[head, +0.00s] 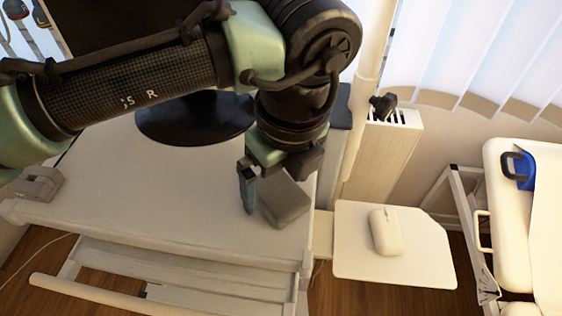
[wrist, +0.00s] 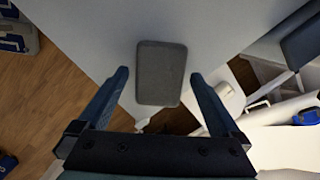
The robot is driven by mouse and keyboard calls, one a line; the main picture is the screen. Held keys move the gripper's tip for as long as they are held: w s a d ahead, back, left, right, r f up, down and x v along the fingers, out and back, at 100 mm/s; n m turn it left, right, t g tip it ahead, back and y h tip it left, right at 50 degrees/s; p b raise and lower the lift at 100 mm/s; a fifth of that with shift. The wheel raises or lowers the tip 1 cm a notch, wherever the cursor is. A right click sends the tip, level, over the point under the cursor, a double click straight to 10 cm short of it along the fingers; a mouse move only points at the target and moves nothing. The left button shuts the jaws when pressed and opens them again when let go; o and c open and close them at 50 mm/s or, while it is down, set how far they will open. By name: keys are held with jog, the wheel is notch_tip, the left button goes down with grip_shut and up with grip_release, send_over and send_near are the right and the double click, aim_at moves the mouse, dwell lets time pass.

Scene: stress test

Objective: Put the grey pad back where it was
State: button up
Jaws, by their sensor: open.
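The grey pad (head: 287,204) is a flat, rounded rectangle at the front right corner of the white desk. In the wrist view the grey pad (wrist: 161,73) shows in full against the desk top, with its near end close to the desk corner. My gripper (head: 270,195) points down over this corner, one blue finger just left of the pad. In the wrist view my gripper (wrist: 158,77) is open, with one finger on each side of the pad and gaps between. I cannot tell how high the fingertips are above the desk.
A white side board (head: 350,255) right of the desk holds a pale mouse (head: 386,232). A white cart with a blue item (head: 525,172) stands far right.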

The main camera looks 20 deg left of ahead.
aim_at(286, 199)
notch_tip(286, 199, up, 11)
jog(key=d, duration=0.2)
jog(key=w+d+r+n+t+h, duration=0.1)
jog(key=w+d+r+t+h, duration=0.25)
jog(key=d, duration=0.35)
jog(key=w+d+r+t+h, duration=0.2)
jog(key=w+d+r+t, duration=0.15)
jog(key=d, duration=0.35)
jog(key=w+d+r+n+t+h, duration=0.1)
jog(key=w+d+r+t+h, duration=0.15)
jog(key=d+r, duration=0.35)
jog(key=s+d+r+n+t+h, duration=0.1)
jog(key=s+r+n+t+h, duration=0.3)
jog(key=r+n+t, duration=0.65)
jog(key=s+a+r+n+t+y, duration=0.2)
jog(key=s+a+n+t+y, duration=0.3)
jog(key=a+n+y, duration=0.5)
jog(key=shift+s+a+r+n+t+b, duration=0.2)
jog(key=shift+a+n+t+b, duration=0.2)
jog(key=shift+n+t, duration=0.4)
jog(key=shift+w, duration=0.1)
jog(key=shift+c, duration=0.2)
